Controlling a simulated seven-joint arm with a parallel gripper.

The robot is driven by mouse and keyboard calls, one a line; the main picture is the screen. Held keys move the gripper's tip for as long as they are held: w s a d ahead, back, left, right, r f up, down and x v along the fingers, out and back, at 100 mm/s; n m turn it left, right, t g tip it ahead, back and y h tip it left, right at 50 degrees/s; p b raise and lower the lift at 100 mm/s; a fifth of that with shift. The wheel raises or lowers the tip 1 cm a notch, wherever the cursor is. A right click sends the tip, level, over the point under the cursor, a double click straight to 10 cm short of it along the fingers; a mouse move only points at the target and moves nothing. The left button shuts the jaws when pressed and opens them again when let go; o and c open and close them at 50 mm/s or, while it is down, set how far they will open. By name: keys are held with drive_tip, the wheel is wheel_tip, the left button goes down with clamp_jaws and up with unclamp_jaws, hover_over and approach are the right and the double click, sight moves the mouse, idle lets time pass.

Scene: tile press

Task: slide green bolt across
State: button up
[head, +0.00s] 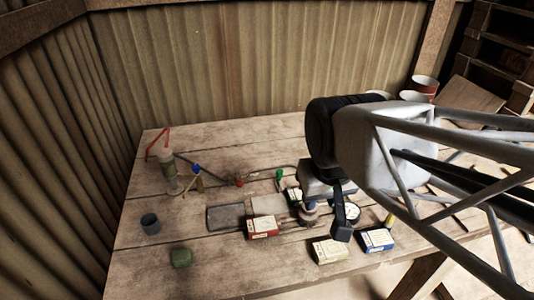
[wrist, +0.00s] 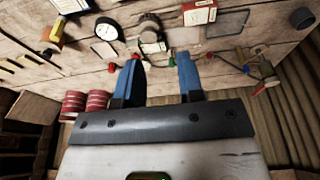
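A small green knob (head: 279,174), which looks like the handle of the green bolt, stands near the back middle of the table, left of my arm's end. In the wrist view a small green part (wrist: 171,55) shows between my fingertips and beyond them; I cannot tell how far apart they are in depth. My gripper (wrist: 158,70) is open, its two blue-faced fingers well apart and nothing visibly held. In the head view my arm's end partly covers the middle of the table, so the bolt's track and fingertip contact cannot be made out.
A red knob (head: 239,182) sits left of the green one. A round gauge (head: 352,213), a red box (head: 263,228), a yellow-green box (head: 329,251) and a blue box (head: 377,240) lie nearer the front.

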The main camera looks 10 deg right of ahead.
drive_tip(key=shift+o, duration=1.1)
drive_tip(key=shift+w, duration=0.35)
drive_tip(key=m+g, duration=0.3)
drive_tip(key=m, duration=0.5)
hover_over(280, 171)
drive_tip(key=f, duration=1.3)
drive_tip(key=shift+s+f, duration=0.2)
drive_tip(key=shift+s, duration=0.05)
drive_tip(key=shift+w+f+m, duration=0.25)
drive_tip(key=shift+w+m, duration=0.05)
drive_tip(key=shift+f, duration=0.1)
drive_tip(key=shift+f, duration=3.85)
clamp_jaws()
